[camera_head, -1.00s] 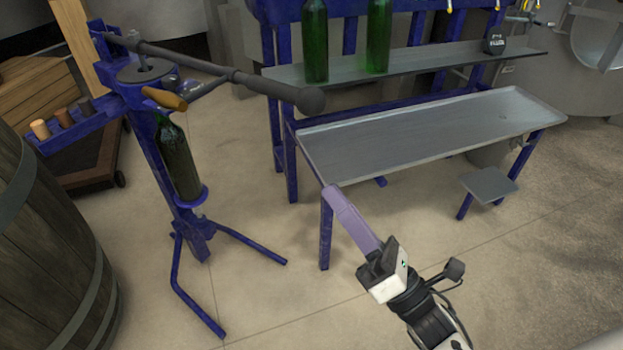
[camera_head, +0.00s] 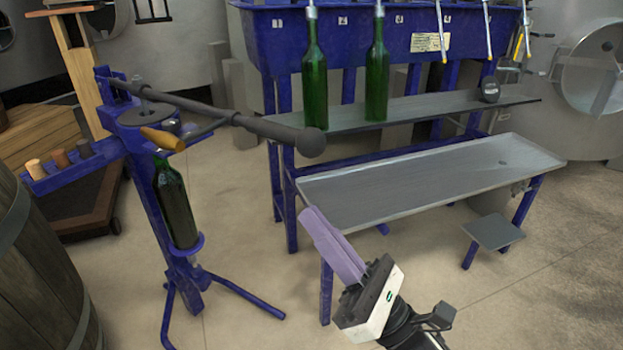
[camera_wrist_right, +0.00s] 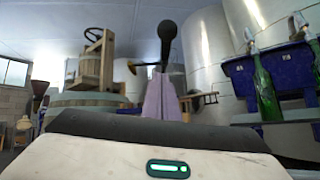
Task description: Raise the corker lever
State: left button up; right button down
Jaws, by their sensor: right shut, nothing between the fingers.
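The corker lever (camera_head: 225,118) is a long dark bar with a thick knob end. It slopes gently down to the right from the top of the blue corker stand (camera_head: 165,220). A green bottle (camera_head: 174,203) stands upright in the corker. My right gripper (camera_head: 312,212) is shut and empty, its purple fingers pointing up and left. It is apart from the lever and shows below and a little right of the knob in the head view. In the right wrist view the knob (camera_wrist_right: 166,30) shows above the purple fingers (camera_wrist_right: 161,80). My left gripper is not in view.
A barrel (camera_head: 35,270) stands at the left.

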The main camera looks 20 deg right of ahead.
notch_tip(320, 180, up, 7)
jog(key=w, duration=0.2)
jog(key=shift+w+a, duration=0.15)
jog(key=shift+a, duration=0.05)
